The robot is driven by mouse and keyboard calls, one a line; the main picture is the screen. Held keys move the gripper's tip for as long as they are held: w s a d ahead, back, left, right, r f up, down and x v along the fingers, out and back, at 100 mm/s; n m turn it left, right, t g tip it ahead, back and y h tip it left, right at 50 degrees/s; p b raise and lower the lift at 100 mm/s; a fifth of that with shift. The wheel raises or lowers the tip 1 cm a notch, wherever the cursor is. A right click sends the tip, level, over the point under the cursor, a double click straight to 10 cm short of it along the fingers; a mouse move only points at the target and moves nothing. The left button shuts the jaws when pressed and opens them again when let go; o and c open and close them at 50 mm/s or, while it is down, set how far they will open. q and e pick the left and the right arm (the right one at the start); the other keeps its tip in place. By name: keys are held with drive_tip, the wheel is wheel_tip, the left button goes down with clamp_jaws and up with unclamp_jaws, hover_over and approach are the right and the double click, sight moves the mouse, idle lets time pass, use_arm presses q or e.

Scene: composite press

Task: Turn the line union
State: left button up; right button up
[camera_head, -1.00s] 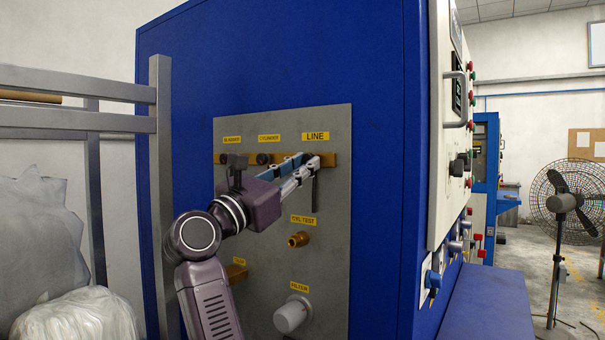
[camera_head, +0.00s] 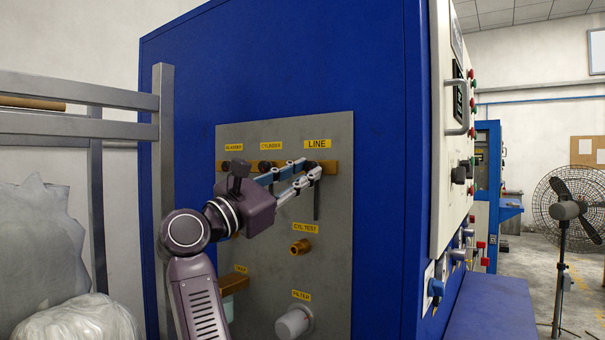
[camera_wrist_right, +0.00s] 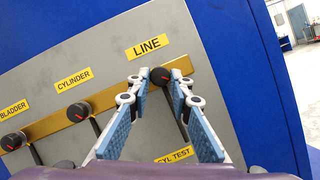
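The line union is a black round knob (camera_wrist_right: 160,76) with a dark lever hanging down, below the yellow LINE label (camera_head: 317,143). In the head view, its lever (camera_head: 317,202) hangs just below my right gripper's fingertips. My right gripper (camera_head: 308,168) reaches from the lower left; its two blue-padded fingers are apart. In the wrist view, the right gripper (camera_wrist_right: 160,80) has a fingertip on either side of the knob, and the right finger partly hides the lever. I cannot tell whether the fingers touch the knob. My left gripper is not in view.
The cylinder knob (camera_wrist_right: 79,112) and bladder knob (camera_wrist_right: 13,141) sit along the same brass bar, to the left. Below are a brass CYL TEST fitting (camera_head: 300,247) and a grey filter knob (camera_head: 294,322). A metal frame (camera_head: 163,150) stands at left; a fan (camera_head: 567,210) at right.

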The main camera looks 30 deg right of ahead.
drive_tip(key=o, duration=0.4)
drive_tip(key=shift+c, duration=0.2)
drive_tip(key=shift+a, duration=0.1)
drive_tip(key=v, duration=0.7)
drive_tip(key=shift+a, duration=0.2)
drive_tip(key=shift+f, duration=0.1)
